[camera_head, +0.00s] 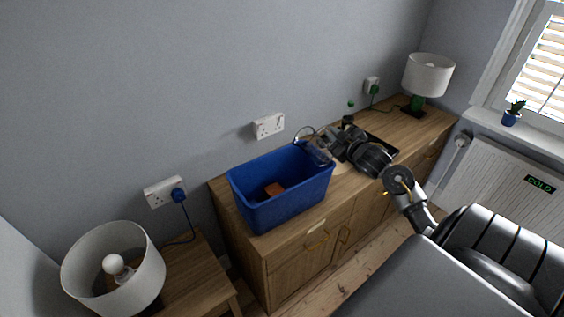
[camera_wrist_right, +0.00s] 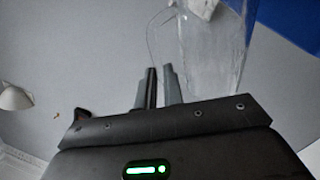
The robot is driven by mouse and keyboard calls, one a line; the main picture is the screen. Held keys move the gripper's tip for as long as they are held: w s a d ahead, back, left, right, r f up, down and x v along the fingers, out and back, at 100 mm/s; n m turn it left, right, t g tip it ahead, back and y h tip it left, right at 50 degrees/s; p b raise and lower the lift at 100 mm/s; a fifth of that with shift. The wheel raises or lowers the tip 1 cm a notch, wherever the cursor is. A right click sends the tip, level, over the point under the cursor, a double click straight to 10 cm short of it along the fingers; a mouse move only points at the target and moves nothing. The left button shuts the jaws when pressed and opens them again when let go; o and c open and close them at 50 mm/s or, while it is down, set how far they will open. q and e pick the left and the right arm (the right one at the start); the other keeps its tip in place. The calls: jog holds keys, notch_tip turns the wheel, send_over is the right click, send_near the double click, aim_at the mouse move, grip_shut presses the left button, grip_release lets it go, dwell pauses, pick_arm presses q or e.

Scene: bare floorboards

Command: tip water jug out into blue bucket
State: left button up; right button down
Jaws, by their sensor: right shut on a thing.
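The blue bucket (camera_head: 262,216) stands on the wooden sideboard, with a small orange-brown block (camera_head: 274,189) inside it. The clear water jug (camera_head: 317,152) is in my right gripper (camera_head: 326,143), tilted, at the bucket's back right rim. In the right wrist view the jug (camera_wrist_right: 212,55) shows beside the fingers (camera_wrist_right: 160,85), which are closed together at its thin handle. Part of the blue bucket (camera_wrist_right: 293,20) fills the top right corner there. I cannot tell whether any water is in the jug or flowing. My left gripper is not in view.
A dark tray (camera_head: 383,144) lies on the sideboard (camera_head: 430,128) behind my right arm. A white-shaded lamp (camera_head: 428,75) stands at its far end. Another lamp (camera_head: 113,268) is on a small table at lower left. Wall sockets (camera_head: 268,125) are behind the bucket.

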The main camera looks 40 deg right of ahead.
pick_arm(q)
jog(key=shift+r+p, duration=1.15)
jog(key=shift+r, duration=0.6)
pick_arm(e)
jog(key=s+d+f+m+t, duration=0.1)
jog(key=s+d+f+m, duration=0.1)
jog(key=d+m, duration=0.3)
jog(key=shift+d+f+m+t, duration=0.15)
jog(key=shift+d+m+t, duration=0.2)
jog(key=shift+m, duration=0.45)
